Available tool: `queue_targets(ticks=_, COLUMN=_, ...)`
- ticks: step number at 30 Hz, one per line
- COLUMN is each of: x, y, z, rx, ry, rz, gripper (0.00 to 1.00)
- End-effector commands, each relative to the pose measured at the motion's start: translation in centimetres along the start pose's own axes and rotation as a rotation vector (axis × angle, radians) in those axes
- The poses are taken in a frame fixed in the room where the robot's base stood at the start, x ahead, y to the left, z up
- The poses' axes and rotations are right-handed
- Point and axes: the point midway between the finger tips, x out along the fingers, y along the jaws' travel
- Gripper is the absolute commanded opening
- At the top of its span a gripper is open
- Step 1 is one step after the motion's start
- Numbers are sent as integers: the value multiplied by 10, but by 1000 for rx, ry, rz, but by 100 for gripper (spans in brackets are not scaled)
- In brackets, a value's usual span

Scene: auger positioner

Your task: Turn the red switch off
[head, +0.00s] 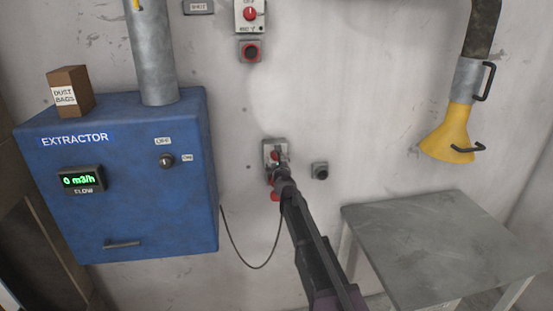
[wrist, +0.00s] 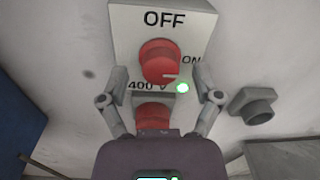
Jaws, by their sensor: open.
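The red switch (wrist: 160,62) is a round red knob on a grey plate marked OFF above, ON at the right and 400 V below. A pale mark on the knob appears to point right, towards ON. A green lamp (wrist: 182,88) beside it is lit. My gripper (wrist: 161,74) is open, with one finger on each side of the knob; contact is not clear. In the head view my gripper (head: 279,168) is at the wall plate (head: 268,147) and covers much of it. A second red part (wrist: 153,114) sits below the knob, partly hidden by my gripper.
A grey socket (head: 320,170) is right of the plate. The blue extractor (head: 140,215) reads 0 m3/h. A grey table (head: 440,245) stands at right, below a yellow hood (head: 447,135).

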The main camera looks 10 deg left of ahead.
Motion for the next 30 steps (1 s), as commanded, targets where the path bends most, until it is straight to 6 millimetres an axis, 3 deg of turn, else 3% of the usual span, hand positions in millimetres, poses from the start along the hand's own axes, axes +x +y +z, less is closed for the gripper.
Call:
queue_targets(ticks=4, x=10, y=0, z=0, rx=0, ry=0, rz=0, gripper=82)
queue_targets(ticks=15, x=11, y=0, z=0, rx=0, ry=0, rz=0, gripper=82)
queue_targets(ticks=23, x=11, y=0, z=0, rx=0, ry=0, rz=0, gripper=5)
queue_targets(ticks=24, x=11, y=0, z=0, rx=0, ry=0, rz=0, gripper=0)
queue_targets(ticks=30, x=11, y=0, z=0, rx=-4, ry=0, rz=0, gripper=0)
